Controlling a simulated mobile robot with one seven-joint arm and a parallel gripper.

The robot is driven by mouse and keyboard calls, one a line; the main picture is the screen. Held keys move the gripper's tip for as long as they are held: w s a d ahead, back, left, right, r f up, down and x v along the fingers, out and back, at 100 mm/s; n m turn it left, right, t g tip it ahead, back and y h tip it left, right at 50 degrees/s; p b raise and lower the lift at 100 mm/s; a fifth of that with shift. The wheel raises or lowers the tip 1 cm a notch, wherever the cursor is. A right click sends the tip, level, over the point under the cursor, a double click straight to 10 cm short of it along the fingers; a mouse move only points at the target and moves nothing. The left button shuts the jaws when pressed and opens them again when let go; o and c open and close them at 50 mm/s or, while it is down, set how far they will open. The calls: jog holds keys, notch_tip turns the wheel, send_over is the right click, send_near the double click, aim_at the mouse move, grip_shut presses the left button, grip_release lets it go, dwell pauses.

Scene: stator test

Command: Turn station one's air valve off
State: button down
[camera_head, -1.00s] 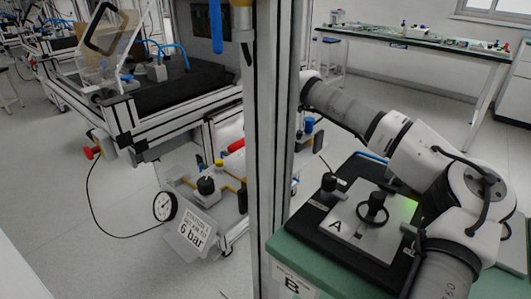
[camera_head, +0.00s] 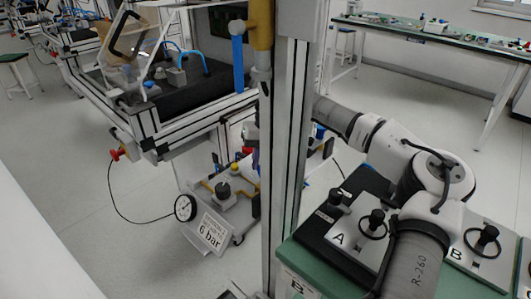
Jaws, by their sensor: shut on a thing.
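Station one's air unit stands left of the post, with a round pressure gauge (camera_head: 185,208), a black knob (camera_head: 222,190) and a sign (camera_head: 211,231) reading "6 bar". The valve's red handle (camera_head: 247,150) shows as a small patch at the post's left edge. My arm runs from the lower right behind the post. A small grey-dark part of my gripper (camera_head: 251,133) shows left of the post at the red handle; the gripper is shut on the handle. The fingertips and most of the valve are hidden, and the handle's angle cannot be told.
The upright post (camera_head: 288,150) stands between my camera and the gripper. A green bench (camera_head: 300,262) at the lower right holds plates A (camera_head: 345,238) and B (camera_head: 478,262) with black knobs. A red emergency-type knob (camera_head: 117,154) hangs at the left. Floor is clear at the left.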

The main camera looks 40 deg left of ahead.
jog(key=n+p, duration=0.1)
jog(key=s+a+n, duration=0.1)
jog(key=n, duration=0.1)
jog(key=shift+s+r+h+p, duration=0.1)
jog(key=shift+r+h+p, duration=0.1)
jog(key=shift+h+p, duration=0.15)
jog(key=shift+s+a+f+n+p, duration=0.15)
jog(key=shift+s+n+p, duration=0.15)
jog(key=shift+n, duration=0.5)
jog(key=shift+s+a+r+n+p, duration=0.1)
jog(key=shift+s+n+p, duration=0.15)
jog(key=shift+n, duration=0.55)
jog(key=shift+s, duration=0.1)
jog(key=c, duration=1.5)
grip_release()
jog(key=shift+f, duration=0.1)
jog(key=shift+h, duration=0.25)
jog(key=w+r, duration=0.1)
jog(key=r, duration=0.8)
jog(key=w+r, duration=0.1)
jog(key=r, duration=0.3)
jog(key=shift+w+d+r, duration=0.15)
jog(key=shift+w+r, duration=0.15)
jog(key=shift+w, duration=0.05)
jog(key=shift+g, duration=0.3)
